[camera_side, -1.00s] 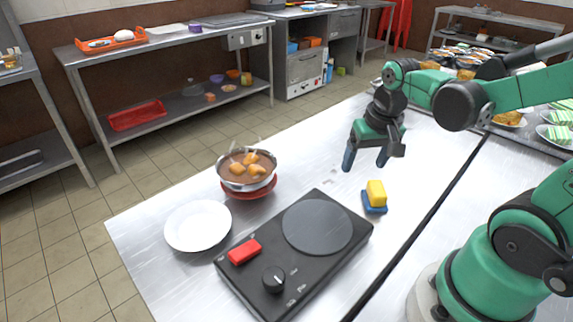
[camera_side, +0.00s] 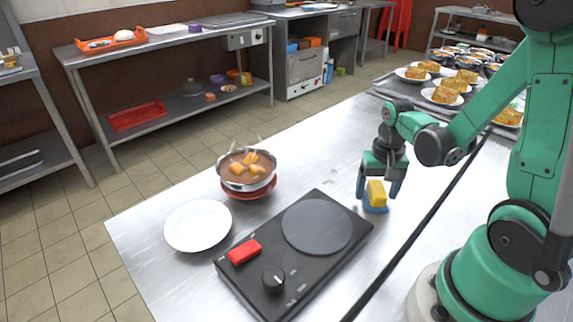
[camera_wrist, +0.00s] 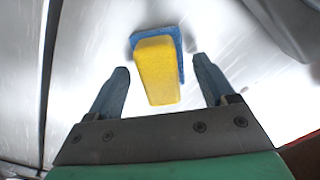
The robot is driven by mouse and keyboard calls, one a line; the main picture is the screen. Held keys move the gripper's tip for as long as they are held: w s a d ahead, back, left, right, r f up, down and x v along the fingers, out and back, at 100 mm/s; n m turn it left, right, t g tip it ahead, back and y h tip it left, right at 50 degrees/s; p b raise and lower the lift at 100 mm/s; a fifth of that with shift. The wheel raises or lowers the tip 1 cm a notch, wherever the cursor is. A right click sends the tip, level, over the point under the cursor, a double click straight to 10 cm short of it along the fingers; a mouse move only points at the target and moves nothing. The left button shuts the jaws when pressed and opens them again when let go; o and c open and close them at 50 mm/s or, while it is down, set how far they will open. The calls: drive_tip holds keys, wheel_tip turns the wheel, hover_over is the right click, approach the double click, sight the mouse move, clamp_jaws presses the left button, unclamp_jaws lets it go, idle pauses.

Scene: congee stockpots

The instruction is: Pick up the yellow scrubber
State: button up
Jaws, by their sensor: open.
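The yellow scrubber (camera_side: 376,192) sits on a blue pad (camera_side: 375,209) on the steel counter, right of the hotplate. In the wrist view the yellow scrubber (camera_wrist: 157,72) stands in the middle, with the blue pad (camera_wrist: 172,33) showing behind it. My gripper (camera_side: 378,196) is open and low over the scrubber, with one finger on each side of it in the side view. In the wrist view my gripper (camera_wrist: 162,82) shows a gap between each finger and the scrubber. Whether the fingertips touch the pad is hard to tell.
A black hotplate (camera_side: 260,285) with a red block (camera_side: 244,251) lies close on the left. A white plate (camera_side: 198,226) and a pot of soup (camera_side: 246,168) on a red base (camera_side: 250,191) stand farther left. Food plates (camera_side: 446,96) stand at the back right. Counter between is clear.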

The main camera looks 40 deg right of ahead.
sight(378, 188)
drive_tip(key=shift+f, duration=0.1)
clamp_jaws()
drive_tip(key=shift+r, duration=0.2)
idle(0.3)
wheel_tip(378, 188, up, 20)
drive_tip(key=shift+f, duration=0.2)
idle(0.4)
